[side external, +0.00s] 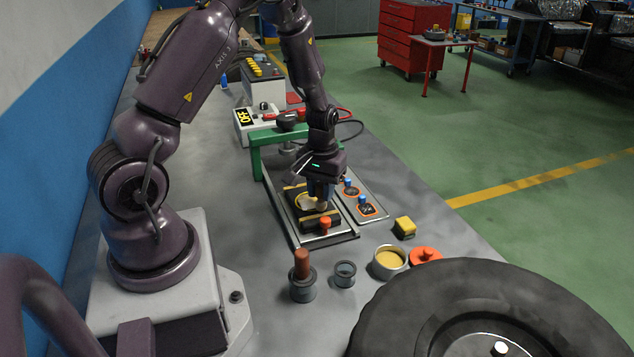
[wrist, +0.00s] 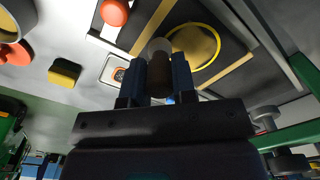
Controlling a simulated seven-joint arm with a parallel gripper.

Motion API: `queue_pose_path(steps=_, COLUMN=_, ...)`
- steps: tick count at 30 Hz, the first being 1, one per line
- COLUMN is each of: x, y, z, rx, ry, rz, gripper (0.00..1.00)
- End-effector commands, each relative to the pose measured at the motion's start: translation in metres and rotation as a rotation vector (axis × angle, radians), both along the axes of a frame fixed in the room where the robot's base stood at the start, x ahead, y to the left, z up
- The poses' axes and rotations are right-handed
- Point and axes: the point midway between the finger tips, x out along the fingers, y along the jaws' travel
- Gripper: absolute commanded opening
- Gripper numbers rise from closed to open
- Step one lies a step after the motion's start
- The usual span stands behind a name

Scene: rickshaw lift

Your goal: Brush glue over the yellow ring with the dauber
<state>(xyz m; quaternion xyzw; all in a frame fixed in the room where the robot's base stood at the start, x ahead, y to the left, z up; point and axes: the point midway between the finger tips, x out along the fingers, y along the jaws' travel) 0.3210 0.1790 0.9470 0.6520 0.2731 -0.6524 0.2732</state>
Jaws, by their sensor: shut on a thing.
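My gripper (wrist: 160,78) is shut on the dauber, with a blue finger on each side of its brown handle. The dauber (wrist: 158,58) has a pale rounded head that overlaps the ring's left edge in the wrist view; whether it touches cannot be told. The yellow ring (wrist: 217,40) lies on a dark patch (wrist: 238,50), with a tan area inside it. In the side view my gripper (side external: 321,190) is low over the patch and partly hides the ring (side external: 299,196). An open can of yellowish glue (side external: 388,262) stands in front, right of the patch.
A small jar (side external: 345,274) and a pot with a brown handle (side external: 302,275) stand in front. A green frame (side external: 256,155) rises behind the patch. A large tyre (side external: 490,310) fills the front right.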

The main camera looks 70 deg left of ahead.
Motion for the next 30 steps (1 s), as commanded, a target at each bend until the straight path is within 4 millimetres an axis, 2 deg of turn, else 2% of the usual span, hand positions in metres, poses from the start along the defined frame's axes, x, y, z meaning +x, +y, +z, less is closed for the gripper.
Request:
queue_pose_path(steps=2, x=0.0, y=-0.002, z=0.005, rx=0.001, ry=-0.002, rz=-0.001, gripper=0.01)
queue_pose_path(steps=4, x=0.001, y=-0.002, z=0.021, rx=0.003, ry=-0.007, rz=-0.001, gripper=0.01)
queue_pose_path(steps=21, x=0.0, y=-0.002, z=0.069, rx=0.001, ry=-0.002, rz=0.0, gripper=0.01)
queue_pose_path(steps=30, x=0.0, y=-0.002, z=0.08, rx=0.0, ry=0.0, rz=0.0, gripper=0.01)
